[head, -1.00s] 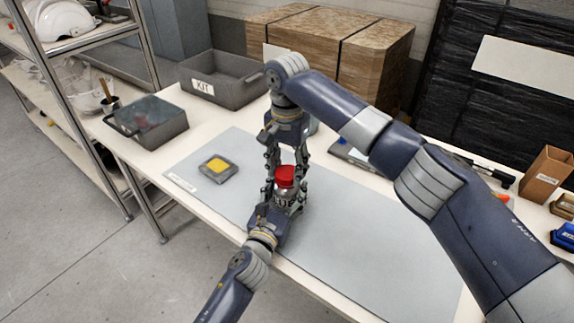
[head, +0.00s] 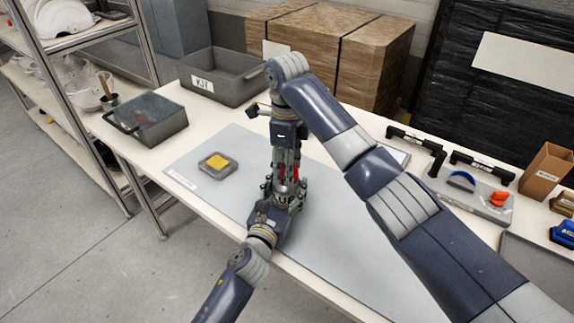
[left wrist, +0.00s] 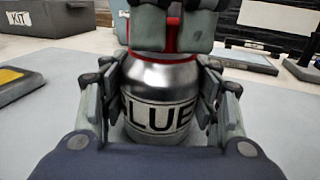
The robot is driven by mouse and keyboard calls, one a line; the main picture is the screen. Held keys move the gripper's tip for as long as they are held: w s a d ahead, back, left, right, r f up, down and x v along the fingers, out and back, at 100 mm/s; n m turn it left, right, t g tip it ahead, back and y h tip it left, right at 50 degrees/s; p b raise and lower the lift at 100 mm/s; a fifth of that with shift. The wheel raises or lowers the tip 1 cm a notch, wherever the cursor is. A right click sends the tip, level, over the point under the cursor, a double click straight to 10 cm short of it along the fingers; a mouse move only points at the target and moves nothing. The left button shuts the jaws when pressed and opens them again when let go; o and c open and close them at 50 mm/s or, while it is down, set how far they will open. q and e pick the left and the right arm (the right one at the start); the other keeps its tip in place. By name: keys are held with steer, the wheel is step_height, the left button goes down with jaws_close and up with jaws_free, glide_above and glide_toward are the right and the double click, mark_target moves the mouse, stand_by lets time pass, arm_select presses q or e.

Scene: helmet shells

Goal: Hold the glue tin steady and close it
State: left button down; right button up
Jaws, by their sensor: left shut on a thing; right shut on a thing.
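The glue tin (left wrist: 165,88) is a silver can with a dark-lettered label, partly readable as "LUE" in the left wrist view. It stands upright on the grey mat (head: 340,235). My left gripper (head: 285,194) is shut around the tin's body from the near side, a finger on each flank. The red lid (left wrist: 172,40) is on top of the tin, mostly hidden behind my right gripper's fingers. My right gripper (head: 287,174) points down from above and is shut on the lid. How far the lid is screwed down cannot be told.
A yellow pad in a grey dish (head: 229,171) lies left on the mat. A KIT bin (head: 232,91) and a lidded grey box (head: 165,130) stand at the back left. A tray (head: 487,205) with blue and orange parts is at the right. The mat's front right is clear.

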steer(key=m, duration=0.5)
steer(key=o, duration=0.6)
steer(key=shift+o, duration=0.2)
step_height(320, 180, up, 4)
steer(key=shift+f, duration=0.15)
steer(key=shift+r, duration=0.4)
steer(key=shift+c, duration=0.3)
